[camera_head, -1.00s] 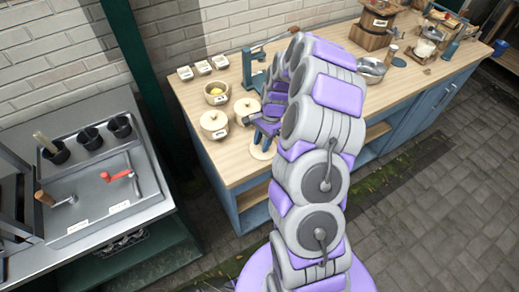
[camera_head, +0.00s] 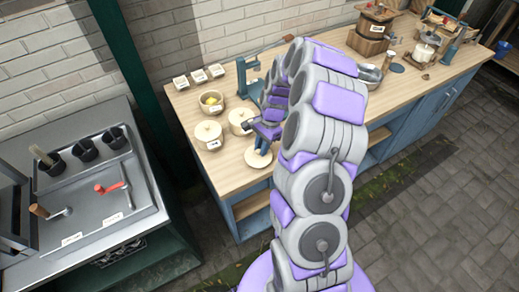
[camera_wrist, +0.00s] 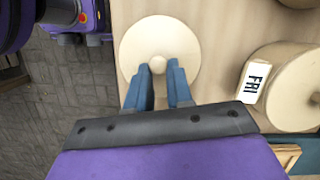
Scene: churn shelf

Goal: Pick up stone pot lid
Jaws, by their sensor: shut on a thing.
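The stone pot lid (camera_head: 261,160) is a round cream disc with a small knob near the front edge of the wooden worktop. In the wrist view the lid (camera_wrist: 150,35) shows from above, with its knob (camera_wrist: 158,64) at the tips of my blue fingers. My gripper (camera_wrist: 163,70) is shut on the lid at the knob, with one finger on each side. In the head view my gripper (camera_head: 262,148) is directly above the lid, partly hidden by my arm. I cannot tell whether the lid rests on the worktop or is slightly raised.
Two lidded pots (camera_head: 208,131) (camera_head: 240,120) stand just left of the lid. An open pot (camera_head: 211,101) holds something yellow. A pot tagged FRI (camera_wrist: 292,88) is close on the right in the wrist view. A metal bowl (camera_head: 371,74) stands farther right.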

